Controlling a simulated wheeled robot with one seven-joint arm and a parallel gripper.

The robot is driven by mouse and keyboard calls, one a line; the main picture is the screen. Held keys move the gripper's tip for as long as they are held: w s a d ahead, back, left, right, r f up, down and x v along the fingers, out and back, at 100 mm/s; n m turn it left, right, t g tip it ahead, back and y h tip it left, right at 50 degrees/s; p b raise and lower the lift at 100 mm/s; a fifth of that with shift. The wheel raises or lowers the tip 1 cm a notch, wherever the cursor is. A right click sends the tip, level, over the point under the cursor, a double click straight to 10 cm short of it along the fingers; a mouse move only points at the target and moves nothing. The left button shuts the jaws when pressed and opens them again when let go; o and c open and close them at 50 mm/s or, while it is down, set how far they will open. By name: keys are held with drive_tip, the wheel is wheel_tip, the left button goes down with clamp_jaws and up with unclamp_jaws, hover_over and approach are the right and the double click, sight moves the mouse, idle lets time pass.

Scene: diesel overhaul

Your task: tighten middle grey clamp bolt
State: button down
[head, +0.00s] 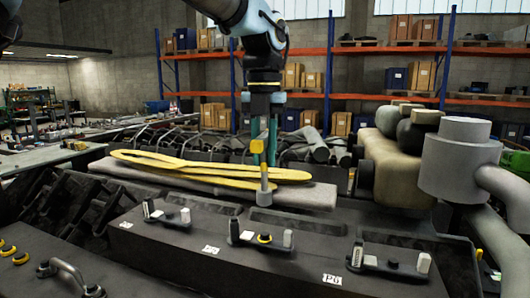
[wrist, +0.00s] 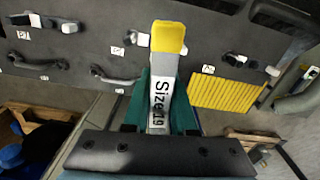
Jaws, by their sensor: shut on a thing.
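My gripper (head: 266,145) is shut on a socket tool (head: 265,185) with a yellow head and grey shaft. In the wrist view the tool (wrist: 162,90) stands between my teal fingers and its label reads "Size19". The middle clamp (head: 247,238) is a dark bar with light grey end posts on the dark engine block. The tool's lower end hangs above and behind this clamp, apart from the bolt. A left clamp (head: 166,216) and a right clamp (head: 388,262) flank it.
A large grey cylinder with pipes (head: 460,155) rises at the right. A curved handle (head: 68,272) and several yellow rings (head: 8,247) lie at the lower left.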

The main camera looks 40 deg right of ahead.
sight(265, 190)
drive_tip(key=n, duration=0.4)
drive_tip(key=shift+f+n, duration=0.15)
drive_tip(key=shift+n, duration=0.15)
drive_tip(key=n, duration=0.4)
drive_tip(key=shift+s+f, duration=0.1)
drive_tip(key=shift+f, duration=0.2)
drive_tip(key=n, duration=0.3)
drive_tip(key=shift+f, duration=0.25)
drive_tip(key=n+b, duration=0.2)
drive_tip(key=n, duration=0.1)
drive_tip(key=shift+f, duration=0.4)
drive_tip(key=n+b, duration=0.1)
drive_tip(key=n, duration=0.2)
drive_tip(key=shift+f+b, duration=0.15)
drive_tip(key=shift+b, duration=0.25)
drive_tip(key=shift+r+n+p, duration=0.2)
drive_tip(key=shift+n+p, duration=0.35)
drive_tip(key=shift+n, duration=0.85)
drive_tip(key=n, duration=0.2)
drive_tip(key=n+p, duration=0.1)
drive_tip(key=n, duration=0.1)
drive_tip(key=shift+f, duration=0.4)
drive_tip(key=n, duration=0.4)
drive_tip(key=shift+f+p, duration=0.25)
drive_tip(key=shift+p, duration=0.05)
drive_tip(key=shift+f+b, duration=0.9)
drive_tip(key=shift+f, duration=0.8)
